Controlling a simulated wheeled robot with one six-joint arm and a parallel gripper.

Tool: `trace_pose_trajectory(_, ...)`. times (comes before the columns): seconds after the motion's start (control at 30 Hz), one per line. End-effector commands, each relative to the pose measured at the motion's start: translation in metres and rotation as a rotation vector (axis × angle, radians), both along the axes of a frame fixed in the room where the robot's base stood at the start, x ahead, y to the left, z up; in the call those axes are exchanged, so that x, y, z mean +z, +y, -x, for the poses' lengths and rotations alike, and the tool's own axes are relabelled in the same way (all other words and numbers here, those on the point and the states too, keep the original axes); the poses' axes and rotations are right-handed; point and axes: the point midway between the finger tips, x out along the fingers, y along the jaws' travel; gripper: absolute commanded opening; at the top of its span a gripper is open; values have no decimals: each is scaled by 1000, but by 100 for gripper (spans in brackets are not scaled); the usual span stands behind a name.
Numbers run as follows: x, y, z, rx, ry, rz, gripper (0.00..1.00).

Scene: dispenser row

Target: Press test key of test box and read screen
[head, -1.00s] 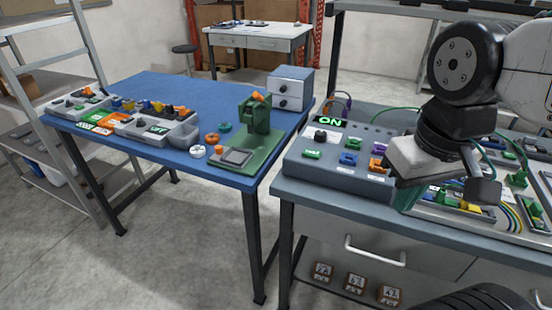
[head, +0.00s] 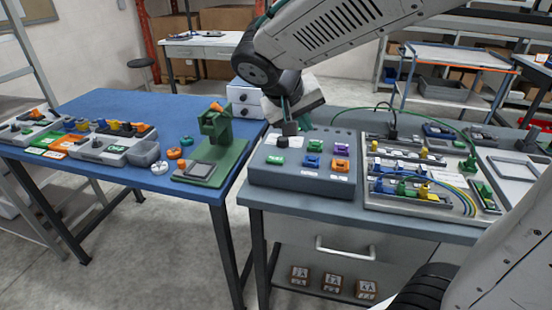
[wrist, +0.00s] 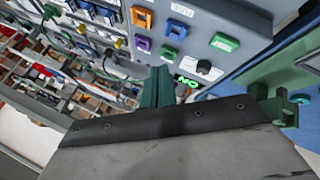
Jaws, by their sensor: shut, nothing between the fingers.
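The test box (head: 262,178) is a grey sloped box at the left end of the right bench. The key labels are too small to read. My gripper (head: 290,128) is shut and empty above the box's back left part, near the knob, and hides the screen in the head view. In the wrist view the lit screen (wrist: 187,82) shows green letters reading ON, upside down, beside the knob (wrist: 204,67).
A panel with terminals and wires (head: 405,203) lies right of the box. A blue table (head: 130,105) on the left holds a green press stand (head: 216,128), rings and trays. Floor is clear in front.

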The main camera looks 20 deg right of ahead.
Motion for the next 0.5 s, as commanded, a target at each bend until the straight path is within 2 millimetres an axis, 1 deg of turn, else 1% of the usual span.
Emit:
trace_pose_trajectory(0.03,-5,11,-21,14,-30,29,0)
trace_pose_trajectory(0.1,-7,23,-43,24,-77,59,0)
trace_pose_trajectory(0.2,-11,36,-64,37,-126,81,0)
trace_pose_trajectory(0.33,-13,43,-75,45,-155,92,0)
trace_pose_trajectory(0.5,-12,43,-76,44,-160,92,0)
